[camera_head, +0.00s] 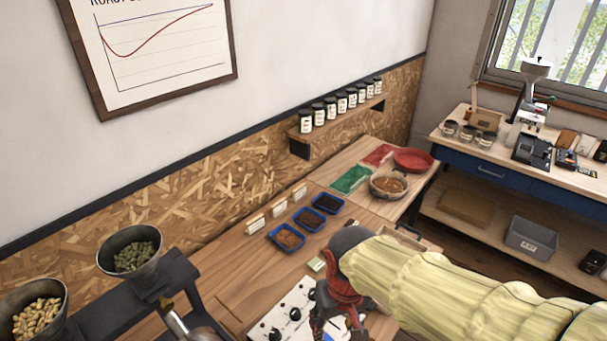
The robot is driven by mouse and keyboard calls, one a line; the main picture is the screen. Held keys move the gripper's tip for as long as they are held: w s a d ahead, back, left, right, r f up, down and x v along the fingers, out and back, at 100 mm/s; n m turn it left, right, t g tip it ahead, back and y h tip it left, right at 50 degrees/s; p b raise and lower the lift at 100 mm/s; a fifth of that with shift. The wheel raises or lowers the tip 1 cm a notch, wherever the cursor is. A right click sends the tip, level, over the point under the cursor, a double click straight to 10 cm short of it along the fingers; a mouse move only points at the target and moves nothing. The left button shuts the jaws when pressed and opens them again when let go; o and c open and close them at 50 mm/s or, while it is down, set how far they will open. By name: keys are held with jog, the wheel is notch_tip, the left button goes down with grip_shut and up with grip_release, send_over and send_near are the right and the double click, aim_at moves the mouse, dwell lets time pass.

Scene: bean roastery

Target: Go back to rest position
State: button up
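My arm, in a pale yellow sleeve, reaches in from the lower right over the wooden workbench (240,262). My gripper (335,328) hangs at its end near the bottom edge, over or beside a white control panel with black knobs (288,312). The fingertips are partly cut off by the frame and partly hidden, so I cannot tell whether they are open or shut, or whether they touch anything.
Three blue trays (286,237) of coffee, a brown bowl (388,186) and a red dish (413,160) stand on the bench. Metal hoppers of beans (130,252) are at left. A shelf of jars (341,119) is on the wall. Another table (480,150) stands at right.

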jog(key=s+d+r+m+t+b, duration=0.1)
jog(key=s+d+r+m+t, duration=0.2)
jog(key=d+r, duration=0.6)
jog(key=s+d+t, duration=0.1)
jog(key=s+d, duration=0.1)
jog(key=d, duration=0.1)
jog(key=shift+s+d+r, duration=0.2)
jog(key=shift+d+r, duration=0.1)
jog(key=shift+c, duration=0.8)
